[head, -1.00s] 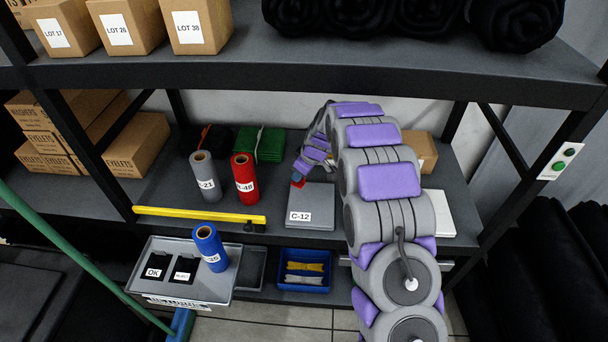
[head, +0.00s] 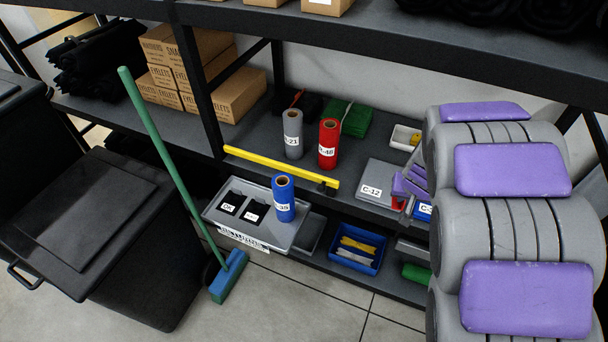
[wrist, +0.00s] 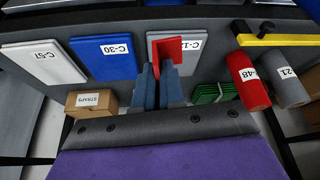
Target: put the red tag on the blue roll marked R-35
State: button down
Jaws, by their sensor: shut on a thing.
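The blue roll (head: 283,205) stands upright on a grey tray (head: 296,238) in the head view. Its label is turned partly away; the end "35" shows. My gripper (wrist: 160,72) is shut on the red tag (wrist: 168,48), which sticks out past the fingertips in the wrist view. In the head view the red tag (head: 398,204) is a small red patch by the right edge of the grey C-12 panel (head: 377,176), right of the blue roll and apart from it. My arm hides most of the gripper there. The blue roll is not in the wrist view.
A red roll (head: 328,145) and a grey roll (head: 292,135) stand behind a yellow bar (head: 280,168) at the shelf edge. Black pouches (head: 231,202) lie left of the blue roll. A blue bin (head: 357,262) is below. A green-handled broom (head: 160,165) leans at left. The upper shelf (head: 400,45) overhangs.

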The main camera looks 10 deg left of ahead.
aim_at(280, 180)
jog(key=j+z, duration=0.3)
jog(key=j, duration=0.45)
jog(key=j+z, duration=0.3)
jog(key=j, duration=0.5)
jog(key=k+j+z, duration=0.1)
jog(key=j+z, duration=0.2)
jog(key=j, duration=0.45)
